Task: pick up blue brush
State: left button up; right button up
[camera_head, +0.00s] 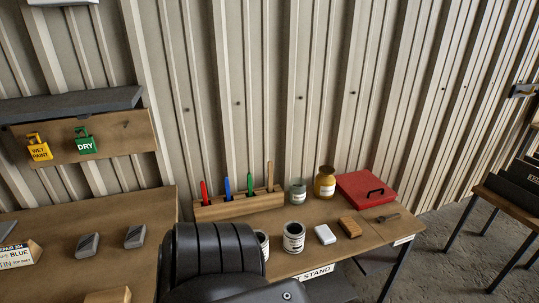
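The blue brush (227,188) stands upright in a slot of the wooden holder (262,202), at the back of the work table. Only its blue handle shows; its lower end is hidden in the holder. A red brush (204,193) stands to its left and a green brush (250,184) to its right. I see neither gripper's fingers. A black ribbed part, apparently mine, covers the lower middle of the view in front of the holder.
The table (371,232) also bears tins (293,237), a white block (325,234), a brown block (350,227), an amber jar (325,183) and a red case (365,190). A wooden bench (80,220) with grey blocks is at left. The corrugated wall stands close behind.

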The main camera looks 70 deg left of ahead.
aim_at(227, 184)
jog(key=i, duration=1)
jog(key=u, duration=3.85)
jog(key=i, duration=0.5)
